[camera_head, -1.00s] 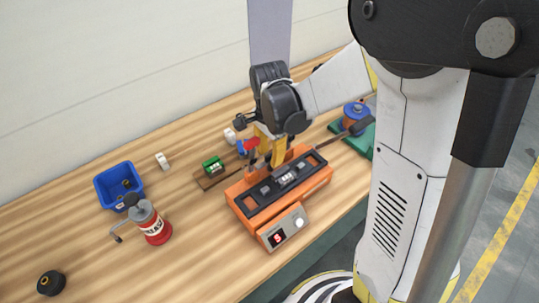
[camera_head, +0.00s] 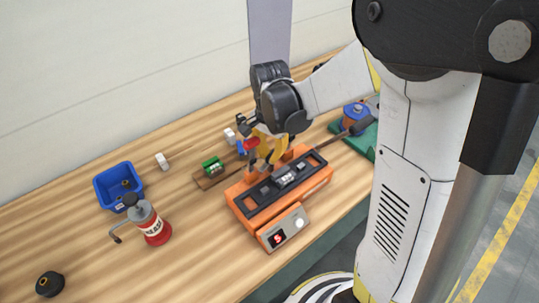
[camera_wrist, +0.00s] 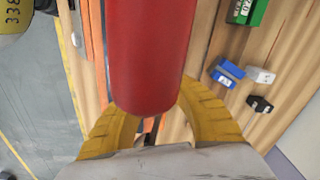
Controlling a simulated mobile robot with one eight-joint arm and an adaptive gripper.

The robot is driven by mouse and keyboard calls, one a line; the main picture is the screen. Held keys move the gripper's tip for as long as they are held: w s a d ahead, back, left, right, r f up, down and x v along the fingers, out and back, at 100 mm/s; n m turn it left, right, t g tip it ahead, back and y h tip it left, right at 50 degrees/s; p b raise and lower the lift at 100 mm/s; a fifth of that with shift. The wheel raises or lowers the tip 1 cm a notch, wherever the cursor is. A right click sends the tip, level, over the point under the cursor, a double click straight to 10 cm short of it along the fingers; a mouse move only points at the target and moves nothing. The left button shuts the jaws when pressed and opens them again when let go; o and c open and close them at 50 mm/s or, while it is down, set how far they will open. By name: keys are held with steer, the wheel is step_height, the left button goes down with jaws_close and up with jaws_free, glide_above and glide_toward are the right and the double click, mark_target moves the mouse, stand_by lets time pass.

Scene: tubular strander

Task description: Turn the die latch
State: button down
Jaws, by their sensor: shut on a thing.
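The orange strander machine (camera_head: 244,190) stands on the wooden table, with a black top plate and a front panel (camera_head: 283,228) with a red digit. A red cylindrical handle (camera_wrist: 150,50), which looks like the die latch's grip, fills the middle of the wrist view. Its red part also shows small in the head view (camera_head: 251,143). My gripper (camera_head: 262,147) has its yellow fingers shut on this red handle, at the machine's back left. The fingers wrap both sides of it in the wrist view. The latch's pivot is hidden.
A blue bin (camera_head: 118,196), a red grease can (camera_head: 156,231) with a crank and a black knob (camera_head: 50,283) stand at left. A green block (camera_head: 211,164) sits on a brown strip left of the machine. A blue spool (camera_head: 355,111) stands at right.

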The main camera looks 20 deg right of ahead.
mark_target(270, 156)
steer(key=shift+s+n, duration=0.1)
steer(key=shift+n, duration=1.8)
steer(key=c, duration=1.5)
jaws_free()
step_height(270, 156, up, 12)
